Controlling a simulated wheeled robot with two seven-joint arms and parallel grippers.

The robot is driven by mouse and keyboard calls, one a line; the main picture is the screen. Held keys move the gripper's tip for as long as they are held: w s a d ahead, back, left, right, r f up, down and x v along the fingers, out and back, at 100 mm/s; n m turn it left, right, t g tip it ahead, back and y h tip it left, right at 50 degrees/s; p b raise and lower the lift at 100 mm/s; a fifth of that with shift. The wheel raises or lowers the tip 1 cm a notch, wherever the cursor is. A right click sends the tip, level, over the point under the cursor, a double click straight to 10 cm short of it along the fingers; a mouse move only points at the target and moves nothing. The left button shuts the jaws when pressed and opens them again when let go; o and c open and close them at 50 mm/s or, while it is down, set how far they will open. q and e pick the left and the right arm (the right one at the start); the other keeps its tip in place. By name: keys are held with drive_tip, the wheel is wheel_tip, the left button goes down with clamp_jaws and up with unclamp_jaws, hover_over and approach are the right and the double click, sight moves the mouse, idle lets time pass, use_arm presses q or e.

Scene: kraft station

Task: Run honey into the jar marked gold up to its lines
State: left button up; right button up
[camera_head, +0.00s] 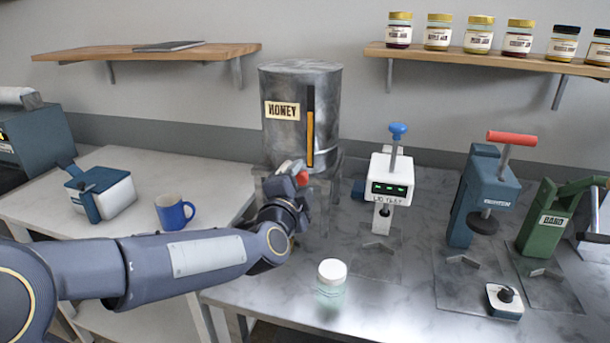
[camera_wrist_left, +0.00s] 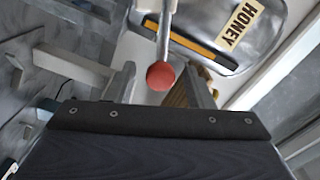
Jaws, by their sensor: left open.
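A metal honey tank (camera_head: 318,90) stands at the back of the counter with a HONEY label and an upright amber gauge strip. In the left wrist view the red knob (camera_wrist_left: 160,76) ends a metal lever in front of the tank (camera_wrist_left: 213,22). My left gripper (camera_head: 290,182) is at the tap, open, with its fingers (camera_wrist_left: 160,85) on either side of the knob; contact is unclear. A clear jar with a white lid (camera_head: 331,282) stands upright near the counter's front edge. No gold mark or lines are readable on it.
A white lid device (camera_head: 390,180), a blue press (camera_head: 484,195) and a green hand press (camera_head: 552,215) stand to the right. A blue mug (camera_head: 174,212) and a blue-white box (camera_head: 102,194) stand left. Several filled jars line the right wall shelf (camera_head: 470,56).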

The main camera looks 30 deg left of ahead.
use_arm(q)
drive_tip(key=shift+x, duration=1.45)
clamp_jaws()
